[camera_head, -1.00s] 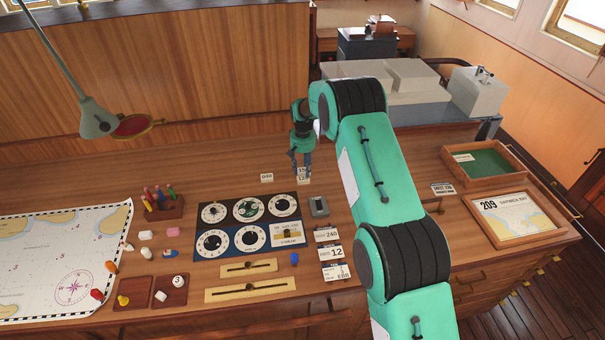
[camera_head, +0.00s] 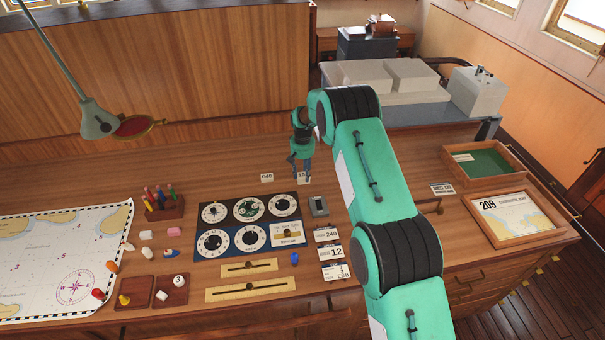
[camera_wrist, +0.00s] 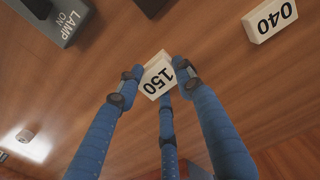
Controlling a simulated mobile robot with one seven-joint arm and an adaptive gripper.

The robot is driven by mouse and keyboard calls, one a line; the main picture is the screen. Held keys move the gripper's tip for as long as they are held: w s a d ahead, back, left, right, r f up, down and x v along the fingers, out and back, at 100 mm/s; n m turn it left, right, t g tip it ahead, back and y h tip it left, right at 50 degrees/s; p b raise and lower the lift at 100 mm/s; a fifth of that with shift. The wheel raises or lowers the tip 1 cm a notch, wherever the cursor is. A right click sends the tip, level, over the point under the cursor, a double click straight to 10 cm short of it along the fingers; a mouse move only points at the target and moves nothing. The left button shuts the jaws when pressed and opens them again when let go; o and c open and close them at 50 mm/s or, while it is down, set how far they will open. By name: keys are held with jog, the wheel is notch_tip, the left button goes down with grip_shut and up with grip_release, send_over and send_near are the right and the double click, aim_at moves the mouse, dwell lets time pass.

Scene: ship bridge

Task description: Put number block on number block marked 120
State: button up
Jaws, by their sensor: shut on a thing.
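My gripper (camera_head: 300,174) is low over the back middle of the desk, pointing down. I cannot make out a block marked 120; the space under the held block is hidden.
A dial panel (camera_head: 247,222) lies in front of my gripper, with a grey lamp switch box (camera_head: 319,206) at its right. Number cards (camera_head: 331,252) lie further forward. A pen holder (camera_head: 164,206) and chart (camera_head: 70,260) are at left. The desk behind is clear.

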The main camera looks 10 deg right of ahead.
aim_at(302, 175)
jog(key=shift+f, duration=0.15)
jog(key=o, duration=0.9)
notch_tip(302, 175, up, 12)
jog(key=shift+r+b, duration=0.15)
jog(key=shift+b, duration=0.35)
dwell(0.5)
